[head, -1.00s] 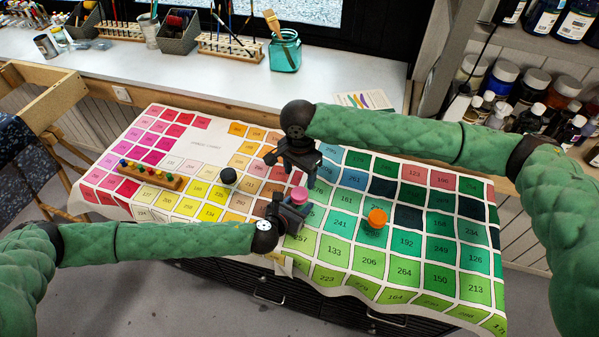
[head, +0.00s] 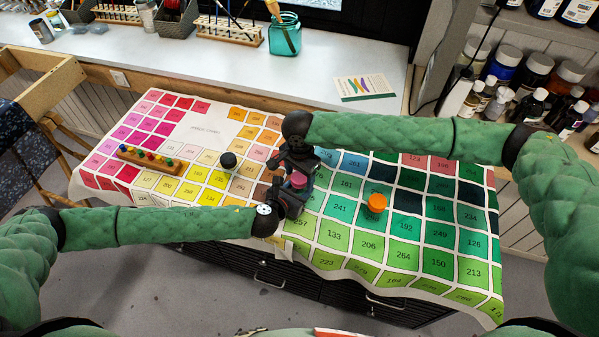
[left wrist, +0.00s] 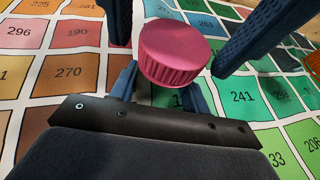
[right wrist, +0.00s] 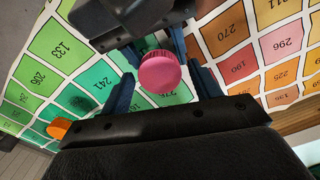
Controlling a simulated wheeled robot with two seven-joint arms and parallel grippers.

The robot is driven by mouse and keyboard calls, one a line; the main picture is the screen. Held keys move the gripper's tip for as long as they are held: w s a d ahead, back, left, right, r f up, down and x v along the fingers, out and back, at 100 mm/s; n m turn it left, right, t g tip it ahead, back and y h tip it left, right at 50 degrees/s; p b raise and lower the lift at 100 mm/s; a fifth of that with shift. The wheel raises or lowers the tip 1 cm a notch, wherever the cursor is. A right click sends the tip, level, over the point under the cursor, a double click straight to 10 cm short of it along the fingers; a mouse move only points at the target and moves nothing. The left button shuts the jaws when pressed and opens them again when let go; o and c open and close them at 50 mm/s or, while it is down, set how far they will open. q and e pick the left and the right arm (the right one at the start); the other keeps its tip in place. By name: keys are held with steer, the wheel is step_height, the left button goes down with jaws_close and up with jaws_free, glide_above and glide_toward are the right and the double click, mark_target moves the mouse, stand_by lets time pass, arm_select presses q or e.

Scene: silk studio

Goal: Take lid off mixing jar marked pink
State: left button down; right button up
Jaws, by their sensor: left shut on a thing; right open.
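The pink-lidded mixing jar (head: 298,180) stands on the colour-chart cloth between my two grippers. Its ribbed pink lid fills the middle of the left wrist view (left wrist: 174,52) and shows in the right wrist view (right wrist: 159,72). My left gripper (head: 291,200) is shut on the jar below the lid. The jar's body is mostly hidden by the fingers. My right gripper (head: 299,170) is open just above the jar, with its fingers on either side of the pink lid. Whether they touch the lid I cannot tell.
An orange-lidded jar (head: 376,203) stands to the right and a black-lidded jar (head: 228,160) to the left. A wooden rack with coloured pegs (head: 149,160) lies at the cloth's left. The right part of the cloth (head: 440,235) is clear.

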steer(key=c, duration=1)
steer(key=n, duration=1.7)
steer(key=shift+n, duration=0.3)
steer(key=n, duration=1.1)
steer(key=shift+w+r, duration=0.1)
steer(key=n, duration=0.7)
steer(key=shift+n, duration=0.3)
steer(key=n, duration=0.5)
steer(key=shift+n, duration=0.4)
steer(key=n, duration=0.5)
steer(key=shift+n, duration=0.4)
arm_select(q)
steer(key=shift+s, duration=0.1)
arm_select(e)
steer(key=n, duration=0.6)
steer(key=shift+r, duration=0.35)
